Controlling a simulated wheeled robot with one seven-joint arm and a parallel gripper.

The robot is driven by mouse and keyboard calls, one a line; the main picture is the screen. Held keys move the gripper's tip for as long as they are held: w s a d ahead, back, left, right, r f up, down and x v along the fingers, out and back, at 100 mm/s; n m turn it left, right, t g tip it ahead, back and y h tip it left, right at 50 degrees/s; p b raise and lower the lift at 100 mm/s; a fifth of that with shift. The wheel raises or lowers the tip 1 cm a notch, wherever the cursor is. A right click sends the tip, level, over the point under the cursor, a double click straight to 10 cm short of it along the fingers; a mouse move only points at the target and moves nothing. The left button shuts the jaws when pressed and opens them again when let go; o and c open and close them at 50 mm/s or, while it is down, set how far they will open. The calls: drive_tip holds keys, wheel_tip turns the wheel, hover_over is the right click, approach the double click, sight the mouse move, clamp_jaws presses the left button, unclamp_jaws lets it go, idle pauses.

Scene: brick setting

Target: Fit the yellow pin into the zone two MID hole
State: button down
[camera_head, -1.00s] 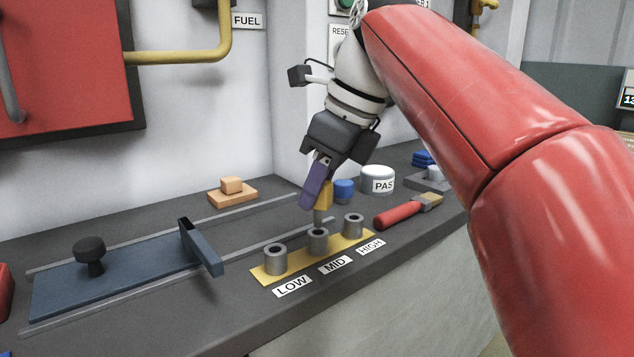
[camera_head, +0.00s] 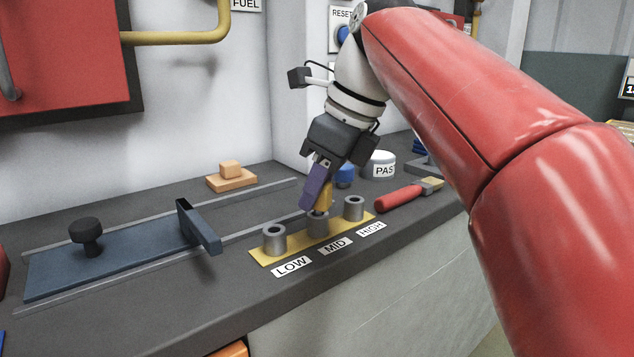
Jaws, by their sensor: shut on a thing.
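The yellow plate (camera_head: 292,246) on the bench carries three grey metal sockets. The LOW socket (camera_head: 274,239) is at left and the HIGH socket (camera_head: 354,208) at right; both look empty. The MID socket (camera_head: 318,226) is between them. My gripper (camera_head: 317,192) is shut on the yellow pin (camera_head: 325,196), directly above the MID socket. The purple finger hides part of the pin. The pin's lower end is at the socket's mouth; how far it is inside cannot be told.
A blue slide with a black knob (camera_head: 86,234) and upright end plate (camera_head: 199,226) lies left. An orange block (camera_head: 231,178) sits at the back.

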drive_tip(key=shift+f, duration=0.35)
drive_tip(key=c, duration=0.7)
unclamp_jaws()
drive_tip(key=shift+r, duration=0.15)
wheel_tip(320, 180, up, 3)
drive_tip(key=p, duration=0.3)
drive_tip(key=shift+r+p, duration=1)
drive_tip(key=shift+r, duration=0.4)
